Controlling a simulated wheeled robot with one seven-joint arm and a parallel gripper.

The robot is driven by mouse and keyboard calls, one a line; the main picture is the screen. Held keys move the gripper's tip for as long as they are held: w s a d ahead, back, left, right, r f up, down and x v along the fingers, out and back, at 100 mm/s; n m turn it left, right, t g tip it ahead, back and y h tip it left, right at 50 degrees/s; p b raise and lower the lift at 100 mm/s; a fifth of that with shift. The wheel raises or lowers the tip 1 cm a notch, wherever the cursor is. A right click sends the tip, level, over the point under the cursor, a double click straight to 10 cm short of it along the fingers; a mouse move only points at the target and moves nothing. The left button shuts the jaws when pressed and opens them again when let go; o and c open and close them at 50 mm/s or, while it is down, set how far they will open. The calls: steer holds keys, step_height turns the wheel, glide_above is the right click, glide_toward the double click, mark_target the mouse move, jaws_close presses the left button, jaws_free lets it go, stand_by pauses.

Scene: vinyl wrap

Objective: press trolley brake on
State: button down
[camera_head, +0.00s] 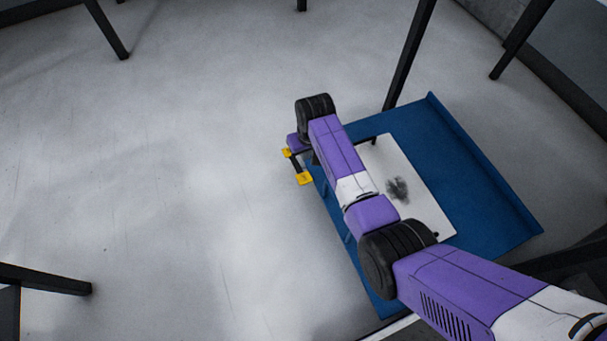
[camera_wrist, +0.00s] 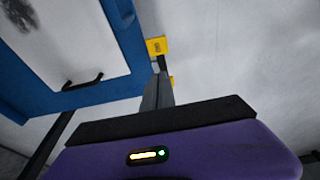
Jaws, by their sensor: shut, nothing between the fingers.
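The blue trolley (camera_head: 480,170) stands right of centre in the head view, and part of its blue frame (camera_wrist: 125,85) fills the left of the wrist view. At its left edge are two small yellow pieces, one nearer (camera_head: 304,178) and one farther (camera_head: 287,153), with a dark bar between them; they look like the brake pedal parts. In the wrist view one yellow piece with dark marks (camera_wrist: 157,46) is just beyond my gripper (camera_wrist: 160,78), and a second shows partly behind it. My gripper is shut and empty, close to these pieces; I cannot tell if it touches them.
A white panel (camera_head: 420,205) with a dark smudge and a black handle (camera_wrist: 82,82) lies on the blue part, beneath my arm. Dark posts stand around, one (camera_head: 408,55) behind the trolley. The pale floor (camera_head: 150,170) at left is clear.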

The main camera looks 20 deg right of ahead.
steer(key=shift+s, duration=0.25)
steer(key=shift+f, duration=0.1)
steer(key=b, duration=0.9)
glide_above(304, 178)
steer(key=s+x, duration=0.1)
steer(key=x, duration=0.7)
steer(key=s+x, duration=0.1)
steer(key=x, duration=0.3)
steer(key=shift+s+f, duration=0.3)
steer(key=shift+s, duration=0.05)
steer(key=shift+s+f, duration=0.15)
steer(key=shift+f, duration=0.5)
